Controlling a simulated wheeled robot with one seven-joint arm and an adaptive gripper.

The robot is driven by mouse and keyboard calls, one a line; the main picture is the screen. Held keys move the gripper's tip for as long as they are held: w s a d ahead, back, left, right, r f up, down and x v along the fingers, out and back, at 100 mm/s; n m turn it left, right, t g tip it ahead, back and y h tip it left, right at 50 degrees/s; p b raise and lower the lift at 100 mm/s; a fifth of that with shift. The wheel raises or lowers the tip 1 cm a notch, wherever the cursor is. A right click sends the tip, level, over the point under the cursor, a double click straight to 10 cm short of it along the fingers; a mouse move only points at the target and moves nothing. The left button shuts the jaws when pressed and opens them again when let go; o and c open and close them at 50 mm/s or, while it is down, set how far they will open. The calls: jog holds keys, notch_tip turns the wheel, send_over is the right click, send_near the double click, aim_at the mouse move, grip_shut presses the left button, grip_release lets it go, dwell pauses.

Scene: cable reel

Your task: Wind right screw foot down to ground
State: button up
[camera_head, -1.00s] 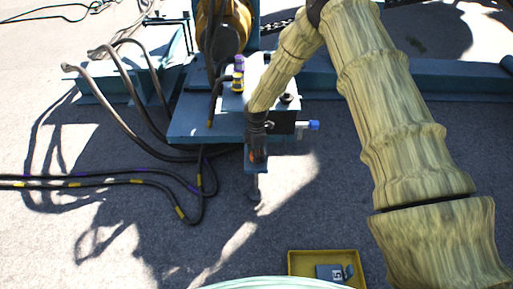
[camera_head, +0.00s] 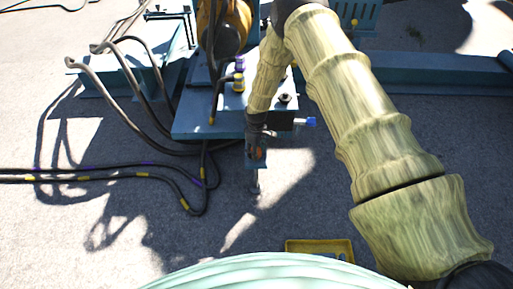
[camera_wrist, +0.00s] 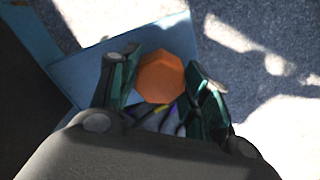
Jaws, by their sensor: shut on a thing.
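The right screw foot (camera_head: 255,184) hangs below a small blue plate at the front of the blue reel frame (camera_head: 208,124). I cannot tell whether its lower end touches the ground. Its orange hexagonal head (camera_wrist: 160,78) shows from above in the wrist view, and a bit of orange (camera_head: 258,153) shows in the head view. My gripper (camera_wrist: 164,88) has its dark green fingers on either side of the head and is shut on it. In the head view my gripper (camera_head: 256,140) points down over the foot, partly hiding the head.
A blue-handled valve (camera_head: 305,121) sticks out just right of my gripper. Black cables with yellow and purple bands (camera_head: 150,176) lie on the ground at left. A yellow tray (camera_head: 318,244) lies in front, partly hidden. Grey ground right of the foot is clear.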

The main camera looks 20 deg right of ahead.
jog(key=m+p, duration=0.1)
jog(key=m, duration=0.3)
jog(key=shift+r+m+p, duration=0.1)
jog(key=shift+m+p, duration=0.2)
jog(key=shift+p, duration=0.05)
jog(key=shift+m+p, duration=0.6)
jog(key=shift+m, duration=2)
jog(key=o, duration=1)
jog(key=shift+c, duration=0.2)
notch_tip(320, 180, up, 12)
